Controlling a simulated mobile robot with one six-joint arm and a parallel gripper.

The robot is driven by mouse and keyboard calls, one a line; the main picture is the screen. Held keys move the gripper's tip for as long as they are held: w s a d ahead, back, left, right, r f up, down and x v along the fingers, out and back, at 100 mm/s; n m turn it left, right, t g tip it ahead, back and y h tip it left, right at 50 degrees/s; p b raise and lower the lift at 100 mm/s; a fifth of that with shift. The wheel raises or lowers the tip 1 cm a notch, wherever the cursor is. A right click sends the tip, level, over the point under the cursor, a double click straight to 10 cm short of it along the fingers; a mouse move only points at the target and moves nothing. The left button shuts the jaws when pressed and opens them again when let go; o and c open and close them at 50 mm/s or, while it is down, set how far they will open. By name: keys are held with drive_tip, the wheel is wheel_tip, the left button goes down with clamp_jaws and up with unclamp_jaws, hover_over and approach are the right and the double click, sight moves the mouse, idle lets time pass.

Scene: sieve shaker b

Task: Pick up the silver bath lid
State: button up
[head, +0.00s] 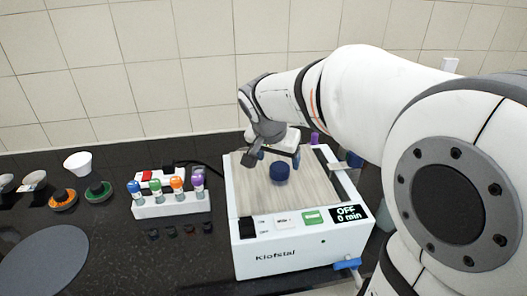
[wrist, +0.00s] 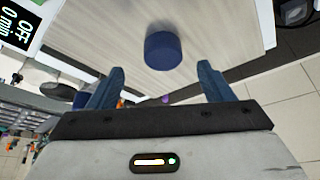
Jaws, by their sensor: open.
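The silver bath lid (head: 250,197) is a pale, streaked flat panel on top of a white bath (head: 285,256). A round dark blue knob (head: 280,173) stands up from the lid. My gripper (head: 279,156) is above the lid, close to the knob. In the wrist view the lid (wrist: 105,35) fills the upper middle, and the knob (wrist: 163,50) is ahead of the fingertips, between their lines. My gripper (wrist: 160,70) is open and empty there, with its two blue fingers spread. No contact with the knob shows.
Left of the bath stands a white rack (head: 172,206) of tubes with coloured caps. Small dark caps (head: 181,231) lie in front of it. A grey disc (head: 42,262) and several small bowls are farther left. The bath's display (head: 348,214) reads OFF, 0 min. A tiled wall is behind.

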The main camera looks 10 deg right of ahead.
sight(279, 167)
drive_tip(key=x, duration=0.2)
drive_tip(key=p+x, duration=0.1)
drive_tip(key=x, duration=0.1)
drive_tip(key=shift+w+d+f, duration=0.1)
drive_tip(key=shift+w+f, duration=0.15)
drive_tip(key=shift+w, duration=0.15)
drive_tip(key=shift+w+d+f, duration=0.1)
drive_tip(key=shift+w+f, duration=0.05)
drive_tip(key=shift+f, duration=0.35)
drive_tip(key=shift+c, duration=0.5)
drive_tip(key=c, duration=1.3)
drive_tip(key=shift+o, duration=0.2)
